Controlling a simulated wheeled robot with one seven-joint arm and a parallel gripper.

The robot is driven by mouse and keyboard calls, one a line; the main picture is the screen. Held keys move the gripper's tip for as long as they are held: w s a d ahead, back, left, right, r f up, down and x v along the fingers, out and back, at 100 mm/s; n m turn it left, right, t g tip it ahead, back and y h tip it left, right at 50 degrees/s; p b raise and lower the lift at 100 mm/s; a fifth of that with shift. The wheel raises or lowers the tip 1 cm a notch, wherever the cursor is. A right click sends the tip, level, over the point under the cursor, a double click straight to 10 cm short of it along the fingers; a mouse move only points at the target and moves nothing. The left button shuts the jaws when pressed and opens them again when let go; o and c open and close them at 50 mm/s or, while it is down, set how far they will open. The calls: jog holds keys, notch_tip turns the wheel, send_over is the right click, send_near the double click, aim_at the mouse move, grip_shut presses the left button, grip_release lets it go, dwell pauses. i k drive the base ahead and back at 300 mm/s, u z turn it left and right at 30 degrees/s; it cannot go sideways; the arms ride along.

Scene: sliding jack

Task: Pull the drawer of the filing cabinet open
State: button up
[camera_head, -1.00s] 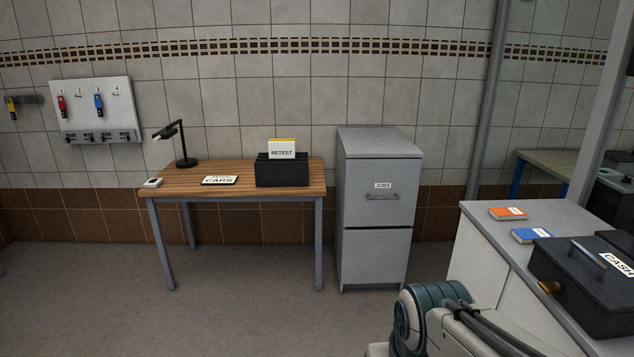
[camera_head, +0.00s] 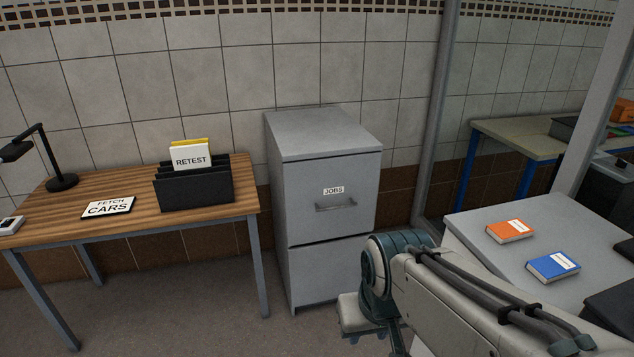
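The grey filing cabinet (camera_head: 325,262) stands against the tiled wall in the middle of the view. The upper drawer looks shut, flush with the front. A dark gap separates it from the lower panel. My arm reaches in from the lower right and overlaps the lower right part of the cabinet in the picture. My gripper is not clearly visible; no fingertips can be made out.
A wooden table (camera_head: 70,215) left of the cabinet holds a black file holder (camera_head: 195,188), a "FETCH CARS" sign (camera_head: 108,207) and a lamp (camera_head: 40,160). A grey counter (camera_head: 475,222) with an orange book (camera_head: 510,230) and a blue book (camera_head: 553,266) stands right. Floor before the cabinet is partly clear.

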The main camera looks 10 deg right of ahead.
aim_at(328, 197)
jog(key=u, duration=0.05)
jog(key=i, duration=1.35)
jog(key=u, duration=0.05)
